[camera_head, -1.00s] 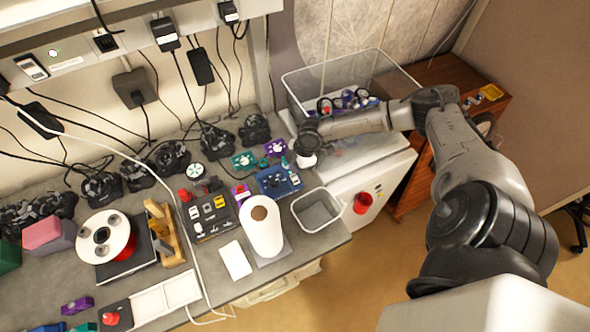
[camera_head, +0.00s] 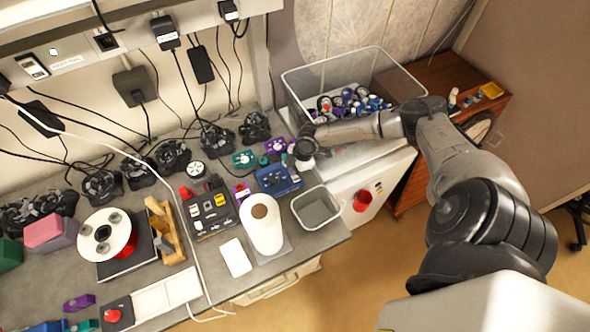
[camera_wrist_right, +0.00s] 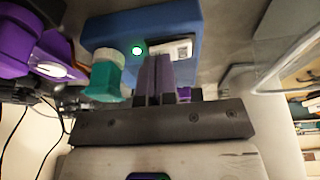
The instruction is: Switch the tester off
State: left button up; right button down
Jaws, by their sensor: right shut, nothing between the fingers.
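A blue box, which looks like the tester (camera_head: 280,181), sits at the back right of the bench. In the right wrist view the blue box (camera_wrist_right: 112,32) has a lit green lamp (camera_wrist_right: 138,50), a pale switch or label plate (camera_wrist_right: 172,50) and a teal knob-like part (camera_wrist_right: 106,72) beside it. My right gripper (camera_wrist_right: 160,62) is shut and empty, with its fingertips close at the plate's lower edge. I cannot tell whether they touch it. In the head view the right gripper (camera_head: 303,150) is just above and behind the box. My left gripper is not in view.
A clear bin of bottles and small parts (camera_head: 300,85) stands behind my right arm. A grey open bin (camera_head: 316,207), a paper roll (camera_head: 262,228) and a black panel with switches (camera_head: 208,212) stand close to the box. A purple part (camera_wrist_right: 30,45) is near the gripper at left.

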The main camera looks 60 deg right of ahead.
jog(key=shift+f, duration=0.2)
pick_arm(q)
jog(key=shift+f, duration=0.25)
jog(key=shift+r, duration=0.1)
pick_arm(e)
jog(key=shift+s+a+r+p, duration=0.15)
jog(key=shift+s+a+p, duration=0.1)
jog(key=shift+p, duration=0.35)
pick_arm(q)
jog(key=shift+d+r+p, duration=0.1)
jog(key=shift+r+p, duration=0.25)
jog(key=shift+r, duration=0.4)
pick_arm(e)
jog(key=shift+s+a, duration=0.25)
jog(key=shift+s, duration=0.15)
